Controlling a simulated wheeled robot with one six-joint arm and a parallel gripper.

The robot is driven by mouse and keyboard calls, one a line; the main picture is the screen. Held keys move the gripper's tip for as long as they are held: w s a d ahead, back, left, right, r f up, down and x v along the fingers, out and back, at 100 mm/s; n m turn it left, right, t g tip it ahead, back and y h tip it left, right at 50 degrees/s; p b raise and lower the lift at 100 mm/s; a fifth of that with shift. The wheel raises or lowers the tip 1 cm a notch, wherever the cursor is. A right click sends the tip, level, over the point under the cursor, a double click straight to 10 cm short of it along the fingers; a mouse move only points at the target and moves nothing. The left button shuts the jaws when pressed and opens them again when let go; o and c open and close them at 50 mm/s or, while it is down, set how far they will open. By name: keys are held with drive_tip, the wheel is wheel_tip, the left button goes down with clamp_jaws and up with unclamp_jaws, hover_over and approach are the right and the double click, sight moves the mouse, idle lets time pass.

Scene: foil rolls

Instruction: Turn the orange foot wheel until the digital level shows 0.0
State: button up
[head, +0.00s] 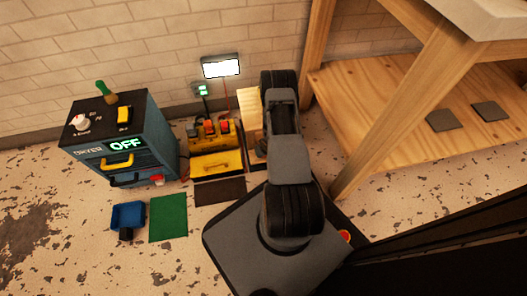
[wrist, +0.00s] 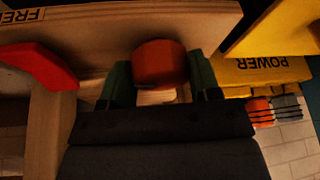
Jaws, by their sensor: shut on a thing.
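The orange foot wheel (wrist: 159,63) is in the upper middle of the wrist view, beneath a pale wooden board (wrist: 105,35). My gripper (wrist: 160,82) has its two green fingers on either side of the wheel and is shut on it. In the head view my own arm hides the gripper and the wheel. I cannot make out a digital level reading in either view. A small box with a green display (head: 202,90) is on the wall in the head view, too small to read.
A yellow box marked POWER (wrist: 270,70) is right of my gripper, and a red part (wrist: 38,65) is to the left. A dryer cabinet (head: 118,140) showing OFF stands left. A wooden bench leg (head: 385,105) and shelf (head: 400,120) are right. A blue bin (head: 127,215) is on the floor.

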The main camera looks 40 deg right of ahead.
drive_tip(key=n, duration=0.1)
drive_tip(key=n+y, duration=0.1)
drive_tip(key=n, duration=0.1)
drive_tip(key=n+p, duration=0.1)
drive_tip(key=shift+w+d+r+n+y, duration=0.2)
drive_tip(key=shift+w+r+n+y, duration=0.1)
drive_tip(key=shift+y, duration=0.1)
idle(0.4)
drive_tip(key=o, duration=0.6)
drive_tip(key=shift+o, duration=0.2)
drive_tip(key=shift+s+f, duration=0.1)
drive_tip(key=shift+f, duration=0.05)
drive_tip(key=p+v, duration=0.7)
drive_tip(key=v, duration=0.7)
drive_tip(key=shift+d, duration=0.1)
